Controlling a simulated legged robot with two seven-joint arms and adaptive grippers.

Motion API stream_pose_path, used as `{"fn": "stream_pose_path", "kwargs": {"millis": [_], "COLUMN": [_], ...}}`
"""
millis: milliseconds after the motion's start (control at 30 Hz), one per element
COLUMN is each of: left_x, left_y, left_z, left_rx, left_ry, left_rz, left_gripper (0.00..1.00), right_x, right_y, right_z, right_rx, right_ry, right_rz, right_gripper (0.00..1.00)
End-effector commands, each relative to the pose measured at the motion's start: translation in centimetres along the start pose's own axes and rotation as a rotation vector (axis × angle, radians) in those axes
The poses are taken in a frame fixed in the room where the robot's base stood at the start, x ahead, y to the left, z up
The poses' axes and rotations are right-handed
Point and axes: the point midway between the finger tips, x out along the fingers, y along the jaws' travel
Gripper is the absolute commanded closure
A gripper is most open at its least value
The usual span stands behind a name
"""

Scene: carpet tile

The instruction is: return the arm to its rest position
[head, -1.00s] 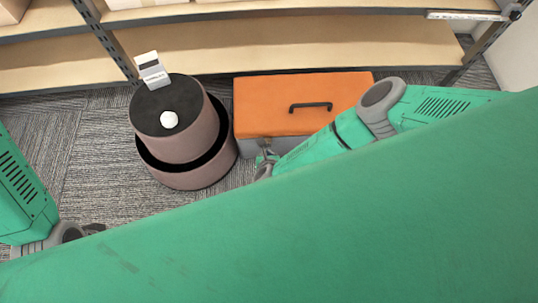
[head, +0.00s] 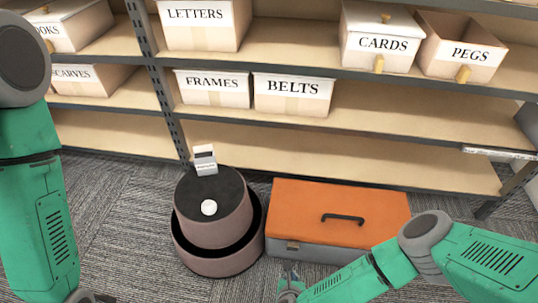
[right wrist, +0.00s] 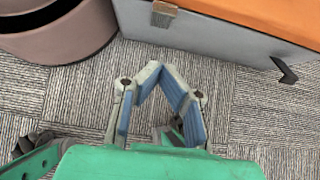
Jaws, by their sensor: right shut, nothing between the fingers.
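My right arm (head: 375,272) reaches in from the lower right of the head view. Its gripper (head: 291,272) is in front of the orange-lidded toolbox, over the carpet. In the right wrist view the fingertips of this gripper (right wrist: 152,72) meet, with nothing between them. My left arm (head: 40,215) hangs down the left edge of the head view.
The toolbox (head: 300,205) is closed on the carpet. Behind is shelving (head: 400,165) with labelled bins. Carpet at left is clear.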

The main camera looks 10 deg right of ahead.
Motion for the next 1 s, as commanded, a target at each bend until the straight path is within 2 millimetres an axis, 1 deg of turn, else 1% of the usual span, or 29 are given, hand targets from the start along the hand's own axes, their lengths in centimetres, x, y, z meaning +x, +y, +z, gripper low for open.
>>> {"fn": "stream_pose_path", "kwargs": {"millis": [67,133,167,233,267,300,367,400,467,500,567,600,667,700,767,800,867,900,933,967,1000], "left_x": [0.0,-0.2,-0.4,-1.0,-1.3,-1.8,-2.5,-3.0,-3.7,-4.2,-4.9,-5.3,-6.0,-6.5,-7.1,-7.5,-8.1,-8.4,-8.6,-8.7,-8.9], "left_y": [0.0,0.0,0.0,0.0,0.0,0.0,0.0,0.0,0.0,0.0,0.0,0.0,-0.1,-0.1,-0.1,-0.1,-0.1,-0.1,-0.1,-0.1,-0.1], "left_z": [0.0,0.0,0.0,0.0,-0.1,-0.1,-0.1,-0.2,-0.2,-0.2,-0.3,-0.3,-0.3,-0.3,-0.4,-0.4,-0.4,-0.5,-0.5,-0.5,-0.5], "left_rx": [0.0,0.0,0.0,0.0,0.0,0.0,0.0,0.0,0.0,0.0,0.0,0.0,0.0,0.0,0.0,0.0,0.0,0.0,0.0,0.0,0.0], "left_ry": [0.0,0.0,0.0,0.0,0.0,0.0,0.0,0.0,0.0,0.0,0.0,0.0,0.0,0.0,0.0,0.0,0.0,0.0,0.0,0.0,0.0], "left_rz": [0.0,0.0,0.0,0.0,0.0,0.0,0.0,0.0,0.0,0.0,0.0,0.0,0.0,0.0,0.0,0.0,0.0,0.0,0.0,0.0,0.0], "left_gripper": [0.41,0.41,0.41,0.41,0.41,0.41,0.41,0.41,0.41,0.41,0.41,0.41,0.41,0.41,0.41,0.41,0.41,0.41,0.41,0.41,0.41], "right_x": [-0.1,-0.6,-1.0,-2.5,-3.4,-4.7,-6.9,-8.5,-10.6,-11.9,-13.8,-14.9,-16.5,-17.6,-19.1,-20.1,-21.7,-22.6,-23.3,-23.9,-24.6], "right_y": [0.1,0.8,1.2,2.8,3.5,4.5,5.4,5.6,5.2,4.5,3.0,1.5,-1.0,-3.0,-6.3,-8.5,-11.8,-13.7,-15.1,-16.2,-17.6], "right_z": [0.1,0.6,0.8,1.8,2.1,2.7,3.4,3.7,4.0,4.3,4.6,5.0,5.7,6.3,7.4,8.3,9.7,10.6,11.1,11.7,12.3], "right_rx": [-0.008,-0.057,-0.099,-0.249,-0.338,-0.476,-0.717,-0.89,-1.152,-1.325,-1.586,-1.758,-2.013,-2.18,-2.418,-2.565,-2.761,-2.871,-2.941,2.928,2.853], "right_ry": [0.0,0.0,0.002,0.002,0.0,-0.007,-0.027,-0.044,-0.076,-0.098,-0.132,-0.154,-0.183,-0.199,-0.216,-0.222,-0.223,-0.221,-0.218,0.209,0.196], "right_rz": [0.004,0.032,0.054,0.131,0.173,0.236,0.331,0.394,0.479,0.53,0.602,0.645,0.709,0.749,0.814,0.857,0.924,0.968,1.002,-1.007,-0.994], "right_gripper": [1.0,1.0,1.0,1.0,1.0,1.0,1.0,1.0,1.0,1.0,1.0,1.0,1.0,1.0,1.0,1.0,1.0,1.0,1.0,1.0,1.0]}}
